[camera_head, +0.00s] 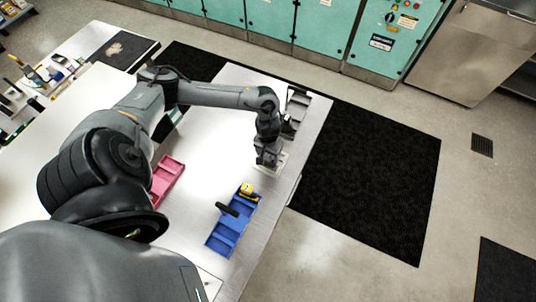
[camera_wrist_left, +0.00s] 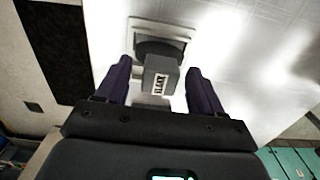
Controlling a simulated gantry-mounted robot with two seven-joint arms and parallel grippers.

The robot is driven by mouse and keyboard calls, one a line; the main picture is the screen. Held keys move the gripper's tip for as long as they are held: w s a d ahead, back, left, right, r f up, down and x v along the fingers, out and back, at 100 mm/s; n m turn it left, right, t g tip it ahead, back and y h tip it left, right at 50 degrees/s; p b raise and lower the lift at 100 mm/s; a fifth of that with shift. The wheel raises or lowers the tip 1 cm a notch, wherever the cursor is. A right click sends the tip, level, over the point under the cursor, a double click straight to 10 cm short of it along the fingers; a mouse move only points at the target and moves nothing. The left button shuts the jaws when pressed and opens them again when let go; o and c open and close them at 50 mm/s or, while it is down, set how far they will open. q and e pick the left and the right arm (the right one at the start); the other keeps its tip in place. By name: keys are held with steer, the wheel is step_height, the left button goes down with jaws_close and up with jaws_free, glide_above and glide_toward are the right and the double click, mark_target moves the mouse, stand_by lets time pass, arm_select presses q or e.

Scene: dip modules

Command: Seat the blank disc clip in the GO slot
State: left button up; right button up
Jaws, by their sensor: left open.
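My left gripper (camera_head: 268,160) points down over a small white square base (camera_head: 272,167) near the table's right edge. In the left wrist view the open gripper (camera_wrist_left: 159,70) has one dark finger on each side of a grey block with a printed white label, which appears to be the blank disc clip (camera_wrist_left: 153,76). The lettering is upside down and hard to read. A dark round part shows behind the block, on the white base (camera_wrist_left: 185,32). The gripper is not closed on the block. I cannot make out which place is the GO slot. My right gripper is not in view.
A blue compartment tray (camera_head: 222,238) holds a yellow item (camera_head: 249,192) and a black item (camera_head: 229,209). A pink-red tray (camera_head: 168,178) lies left of it. The white tabletop between the trays is clear.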

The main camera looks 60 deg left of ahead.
arm_select(q)
step_height(320, 180, up, 10)
steer(key=w+d+r+m+t+h, duration=0.15)
steer(key=d+m+t, duration=0.3)
steer(key=d, duration=0.85)
steer(key=w+d+r+m+t+h, duration=0.1)
steer(key=w+d+m+t+h, duration=0.3)
steer(key=d, duration=1)
steer(key=s+a+g+y, duration=0.2)
steer(key=s+a, duration=0.1)
steer(key=s, duration=0.3)
steer(key=s+a+g+y, duration=0.3)
steer(key=s+a, duration=0.1)
steer(key=s, duration=0.3)
steer(key=shift+s+r+m+p, duration=0.3)
steer(key=shift+m+p, duration=0.05)
steer(key=shift+r, duration=0.1)
